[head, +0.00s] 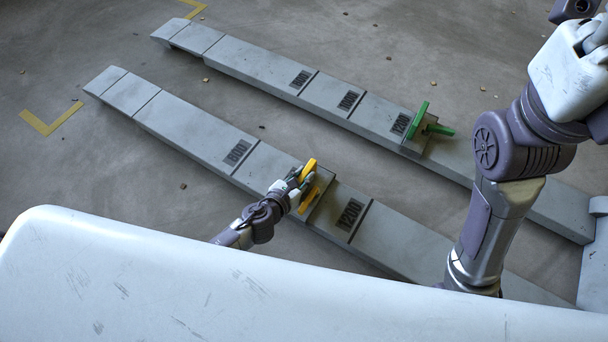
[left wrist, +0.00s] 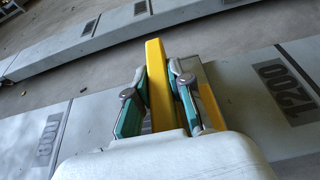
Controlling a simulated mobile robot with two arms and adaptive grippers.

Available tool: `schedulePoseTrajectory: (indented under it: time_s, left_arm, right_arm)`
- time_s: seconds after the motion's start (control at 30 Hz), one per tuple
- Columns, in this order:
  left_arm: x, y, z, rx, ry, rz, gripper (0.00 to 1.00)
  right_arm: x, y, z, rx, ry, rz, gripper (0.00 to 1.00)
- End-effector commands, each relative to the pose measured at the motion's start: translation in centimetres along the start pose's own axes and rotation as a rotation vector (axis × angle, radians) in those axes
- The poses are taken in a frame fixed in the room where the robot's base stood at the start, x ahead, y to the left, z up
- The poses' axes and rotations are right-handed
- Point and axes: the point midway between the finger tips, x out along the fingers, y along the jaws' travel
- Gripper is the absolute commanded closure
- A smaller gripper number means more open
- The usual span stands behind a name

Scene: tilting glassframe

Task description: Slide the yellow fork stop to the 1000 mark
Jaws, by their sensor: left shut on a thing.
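The yellow fork stop (head: 309,167) sits on the near grey fork (head: 195,122), between the 800 mark (head: 237,152) and the 1200 mark (head: 349,214). My left gripper (head: 296,182) is shut on its upright yellow bar. In the left wrist view the yellow bar (left wrist: 156,75) stands between the two teal-padded fingers (left wrist: 155,95). The 800 mark (left wrist: 47,141) is left of it and the 1200 mark (left wrist: 287,92) right.
The far fork (head: 255,65) runs parallel, with several printed marks and a green stop (head: 420,120) near its right-hand mark. Concrete floor with small debris lies between the forks. My right arm stands at the right. Yellow floor tape (head: 50,120) lies left.

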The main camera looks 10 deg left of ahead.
Motion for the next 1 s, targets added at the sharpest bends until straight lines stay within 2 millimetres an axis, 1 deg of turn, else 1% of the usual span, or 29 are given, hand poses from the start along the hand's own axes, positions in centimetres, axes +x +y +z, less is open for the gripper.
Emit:
schedulePoseTrajectory:
  time_s: [0.13, 0.17, 0.3, 0.57, 0.67, 0.77, 0.87, 1.0]
  left_arm:
    - [0.0, 0.1, 0.0, 0.000, 0.000, 0.001, 1.00]
    - [0.0, 0.1, 0.0, 0.000, 0.000, 0.001, 0.78]
    - [0.0, 0.1, 0.0, 0.000, 0.000, 0.001, 0.55]
    - [0.0, 0.1, 0.0, 0.000, 0.000, 0.001, 0.54]
    - [-0.4, 0.1, 0.0, 0.001, 0.000, 0.001, 0.54]
    - [-1.5, 0.1, -0.1, 0.003, 0.000, 0.001, 0.54]
    - [-3.4, 0.1, -0.1, 0.001, 0.002, 0.000, 0.54]
    - [-6.6, 0.0, -0.2, 0.001, 0.003, -0.001, 0.54]
  right_arm:
    - [0.0, -0.1, 0.0, 0.003, -0.001, 0.001, 0.60]
    - [0.0, -0.1, 0.0, 0.003, -0.001, 0.001, 0.60]
    - [0.1, -0.1, 0.0, 0.003, 0.001, 0.000, 0.60]
    - [0.3, 0.0, -0.3, 0.001, 0.009, 0.001, 0.60]
    - [0.3, 0.0, -0.4, 0.000, 0.010, 0.002, 0.60]
    - [0.2, 0.0, -0.3, 0.000, 0.009, 0.001, 0.60]
    - [0.2, 0.0, -0.3, 0.000, 0.008, 0.001, 0.60]
    - [0.2, 0.0, -0.3, 0.001, 0.007, 0.000, 0.60]
